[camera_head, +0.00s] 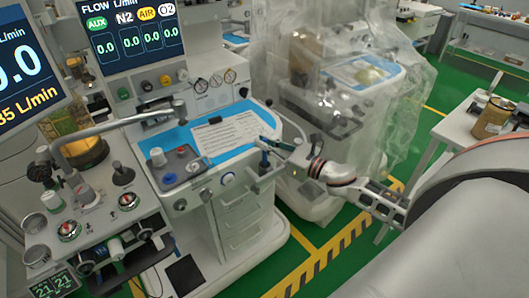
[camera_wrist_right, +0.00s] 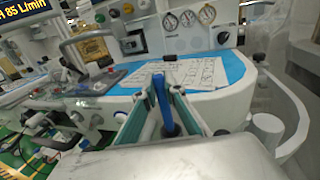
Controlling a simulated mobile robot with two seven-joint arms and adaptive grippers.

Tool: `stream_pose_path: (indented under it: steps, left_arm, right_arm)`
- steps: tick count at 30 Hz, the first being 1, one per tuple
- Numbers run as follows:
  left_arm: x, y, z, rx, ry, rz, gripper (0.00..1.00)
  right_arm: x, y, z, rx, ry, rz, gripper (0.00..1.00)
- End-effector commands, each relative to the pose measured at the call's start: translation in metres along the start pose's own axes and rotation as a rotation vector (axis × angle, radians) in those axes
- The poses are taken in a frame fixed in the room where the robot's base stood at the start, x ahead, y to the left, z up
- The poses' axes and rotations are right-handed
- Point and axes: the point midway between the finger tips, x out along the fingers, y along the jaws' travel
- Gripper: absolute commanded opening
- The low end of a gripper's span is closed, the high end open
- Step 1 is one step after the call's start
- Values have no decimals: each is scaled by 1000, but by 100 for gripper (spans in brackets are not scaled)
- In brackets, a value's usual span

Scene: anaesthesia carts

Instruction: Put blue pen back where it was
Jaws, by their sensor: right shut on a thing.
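My right gripper (camera_head: 268,152) reaches in from the right and is at the front edge of the anaesthesia cart's worktop. It is shut on the blue pen (camera_wrist_right: 162,98), which stands roughly upright between the teal-edged fingers (camera_wrist_right: 164,112) in the right wrist view. In the head view the pen is too small to make out clearly. Beyond the fingers, a printed white sheet (camera_head: 228,134) lies on the blue worktop mat (camera_head: 188,139); it also shows in the right wrist view (camera_wrist_right: 185,76). My left gripper is not in view.
Knobs and a small control panel (camera_head: 178,168) stand left of the sheet. A plastic-covered cart (camera_head: 345,100) is close behind on the right. A side table (camera_head: 468,128) with a brown canister (camera_head: 492,118) is at the far right.

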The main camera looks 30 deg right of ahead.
Motion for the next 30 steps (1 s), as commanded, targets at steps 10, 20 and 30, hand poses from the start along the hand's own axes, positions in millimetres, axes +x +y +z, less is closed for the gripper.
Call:
stream_pose_path:
  steps: [10, 20, 30]
  left_arm:
    - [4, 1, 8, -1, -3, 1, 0]
    - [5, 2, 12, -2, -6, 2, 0]
    - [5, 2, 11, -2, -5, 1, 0]
  right_arm:
    - [0, 0, -31, 1, 0, -1, 0]
    - [0, 0, -35, 2, 1, -1, 0]
    - [0, 0, -34, 2, 1, -1, 27]
